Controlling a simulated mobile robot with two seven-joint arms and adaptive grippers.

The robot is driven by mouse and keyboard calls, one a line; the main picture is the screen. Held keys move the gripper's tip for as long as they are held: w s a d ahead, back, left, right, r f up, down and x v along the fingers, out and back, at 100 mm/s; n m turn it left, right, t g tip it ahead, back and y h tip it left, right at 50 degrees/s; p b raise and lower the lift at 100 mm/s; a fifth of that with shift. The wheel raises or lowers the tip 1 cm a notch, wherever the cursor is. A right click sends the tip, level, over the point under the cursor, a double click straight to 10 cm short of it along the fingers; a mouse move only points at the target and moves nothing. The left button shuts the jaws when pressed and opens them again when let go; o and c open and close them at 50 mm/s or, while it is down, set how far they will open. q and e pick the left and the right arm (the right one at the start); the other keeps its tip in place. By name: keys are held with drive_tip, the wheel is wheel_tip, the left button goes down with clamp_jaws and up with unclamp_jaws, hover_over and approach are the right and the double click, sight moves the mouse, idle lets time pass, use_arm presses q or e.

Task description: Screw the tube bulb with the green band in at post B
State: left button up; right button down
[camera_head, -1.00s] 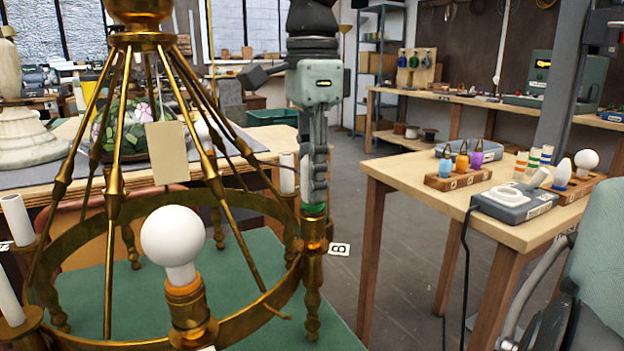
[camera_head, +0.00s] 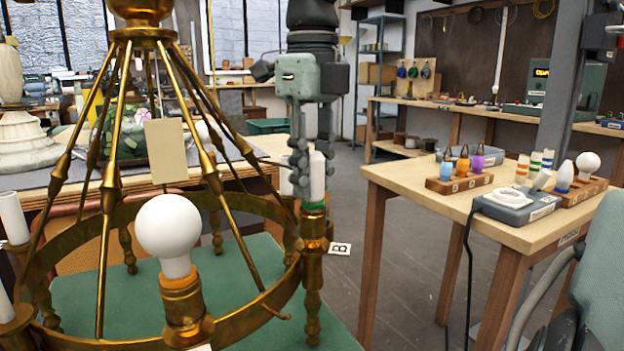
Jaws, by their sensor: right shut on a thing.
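The white tube bulb with the green band (camera_head: 318,184) stands upright at post B (camera_head: 312,245) on the brass chandelier ring, its green band just above the brass socket. A card marked B (camera_head: 339,248) hangs beside the post. My right gripper (camera_head: 311,178) comes down from above and is shut on the tube, with fingers on its sides. How deep the bulb's base sits in the socket is hidden. My left gripper is not in view.
The brass chandelier (camera_head: 236,310) fills the left front, with a round globe bulb (camera_head: 168,226) on its near post and sloping rods close by. A side table (camera_head: 410,180) at right bears a bulb rack (camera_head: 582,190), a grey device (camera_head: 515,207) and a block of coloured pieces (camera_head: 459,184).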

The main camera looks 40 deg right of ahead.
drive_tip(key=c, duration=1.2)
unclamp_jaws()
drive_tip(key=shift+o, duration=0.2)
